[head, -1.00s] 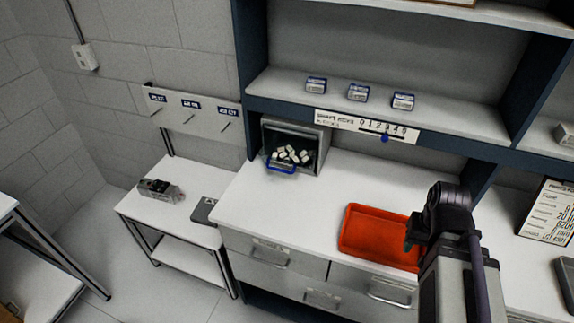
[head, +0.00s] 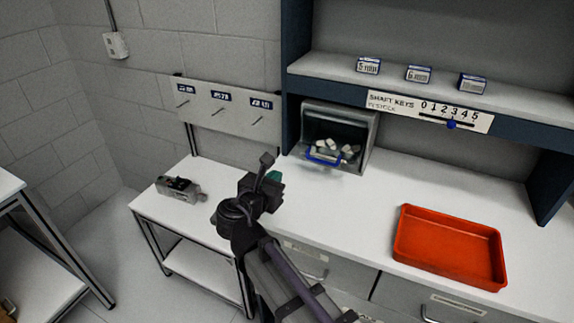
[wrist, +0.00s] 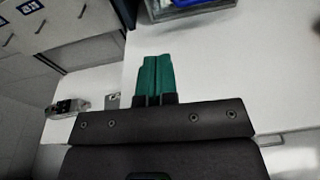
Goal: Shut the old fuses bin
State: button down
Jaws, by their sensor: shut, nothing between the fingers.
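The bin (head: 368,138) is a grey box under the shelf at the back of the white counter. Its front stands open, with a blue handle (head: 323,156) low on it and several white fuses inside. Part of the bin's clear front edge and the blue handle show at the top of the wrist view (wrist: 190,8). My gripper (head: 274,177) is left of and nearer than the bin, apart from it. Its teal fingers (wrist: 151,80) are together and empty in the wrist view. I cannot read any label on the bin.
A red tray (head: 450,247) lies on the counter at right. A shelf (head: 400,84) with several small boxes runs above. A low white side table (head: 160,206) at left holds a grey device (head: 180,190). The counter between bin and tray is clear.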

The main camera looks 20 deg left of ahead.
jog(key=a, duration=0.1)
jog(key=b, duration=0.1)
send_near(297, 142)
jog(key=w+f, duration=0.4)
jog(key=shift+w+d+r+n+p, duration=0.2)
jog(key=shift+w+r+n+p, duration=0.1)
jog(key=shift+w+r+p, duration=0.7)
jog(key=shift+w+r, duration=0.15)
jog(key=shift+w, duration=0.2)
jog(key=shift+r+p, duration=0.15)
jog(key=shift+p, duration=0.2)
